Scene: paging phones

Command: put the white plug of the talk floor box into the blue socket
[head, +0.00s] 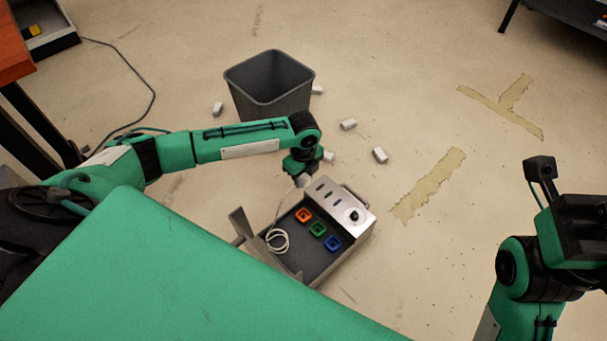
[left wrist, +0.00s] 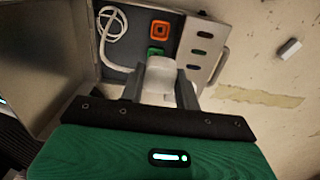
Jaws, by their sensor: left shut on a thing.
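The talk floor box (head: 348,262) stands open on the floor, with a grey tray and a silver panel. Its tray holds an orange socket (head: 303,215), a green socket (head: 318,229) and the blue socket (head: 333,244) in a row. My left gripper (head: 303,178) is at the box's far edge, beside the silver panel. In the left wrist view it is shut on the white plug (left wrist: 160,80). The orange (left wrist: 159,30) and green (left wrist: 157,51) sockets show there; the blue one is hidden. A white cord (head: 278,239) lies looped in the tray. My right gripper's fingers are not visible.
A grey bin (head: 270,85) stands behind my left arm, with several small white blocks (head: 379,155) around it. An orange-topped table (head: 14,48) is at the far left. A dark cable runs on the floor there. Floor right of the box is clear.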

